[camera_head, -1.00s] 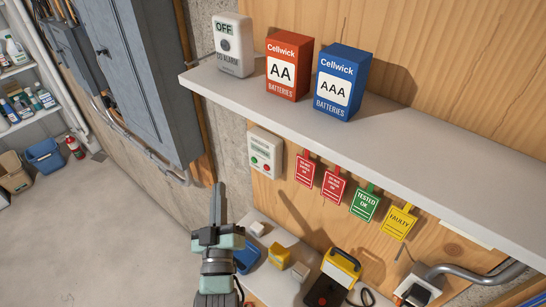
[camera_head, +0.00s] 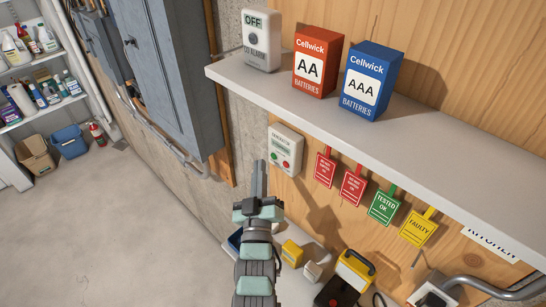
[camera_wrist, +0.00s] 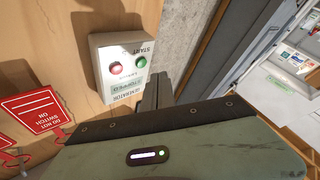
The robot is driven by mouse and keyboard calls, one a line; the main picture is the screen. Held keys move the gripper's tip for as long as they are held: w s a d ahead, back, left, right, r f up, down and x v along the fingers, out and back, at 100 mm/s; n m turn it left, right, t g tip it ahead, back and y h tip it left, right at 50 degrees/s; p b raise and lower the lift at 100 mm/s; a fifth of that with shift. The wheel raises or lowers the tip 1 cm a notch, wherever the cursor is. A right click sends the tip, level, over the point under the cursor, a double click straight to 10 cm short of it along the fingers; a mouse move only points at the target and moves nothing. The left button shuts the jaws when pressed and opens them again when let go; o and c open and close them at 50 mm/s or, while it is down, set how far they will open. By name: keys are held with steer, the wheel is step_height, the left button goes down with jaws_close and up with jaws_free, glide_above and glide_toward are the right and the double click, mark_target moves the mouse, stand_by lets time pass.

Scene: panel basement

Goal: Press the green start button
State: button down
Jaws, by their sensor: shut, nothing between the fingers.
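The white generator control box (camera_head: 287,143) is on the wooden panel under the shelf. It has a green button (camera_head: 276,156) on the left and a red button (camera_head: 286,164) on the right. In the wrist view the box (camera_wrist: 106,47) appears upside down, with the green start button (camera_wrist: 140,62) beside the red one (camera_wrist: 117,67); its display seems to read "STOPPED". My gripper (camera_head: 260,165) is shut and empty, its tip just left of the box in the head view. In the wrist view my fingers (camera_wrist: 158,90) are beside the green button, apart from it.
The grey shelf (camera_head: 440,150) overhangs the box and holds an alarm (camera_head: 262,40) and two battery boxes. Red tags (camera_head: 325,168) hang right of the control box. Below lie a yellow block (camera_head: 292,253) and other items. Floor space is open at left.

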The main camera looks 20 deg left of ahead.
steer(key=shift+w+d, duration=0.3)
steer(key=shift+w, duration=0.2)
stand_by(1.8)
steer(key=shift+w+d+b, duration=0.2)
steer(key=shift+w+b, duration=0.2)
steer(key=shift+w+d, duration=0.15)
steer(key=shift+w, duration=0.15)
stand_by(0.5)
stand_by(0.3)
steer(key=shift+s+a+b, duration=0.35)
steer(key=shift+s+b, duration=0.1)
steer(key=shift+s, duration=0.25)
steer(key=shift+s, duration=0.1)
steer(key=shift+s+a+b, duration=0.15)
steer(key=shift+s+a, duration=0.25)
steer(key=shift+s, duration=0.3)
steer(key=shift+s+a+b, duration=0.2)
steer(key=shift+s+a, duration=0.15)
steer(key=shift+s, duration=0.4)
steer(key=shift+s+a+b, duration=0.15)
steer(key=shift+s+a, duration=0.25)
steer(key=shift+s, duration=0.3)
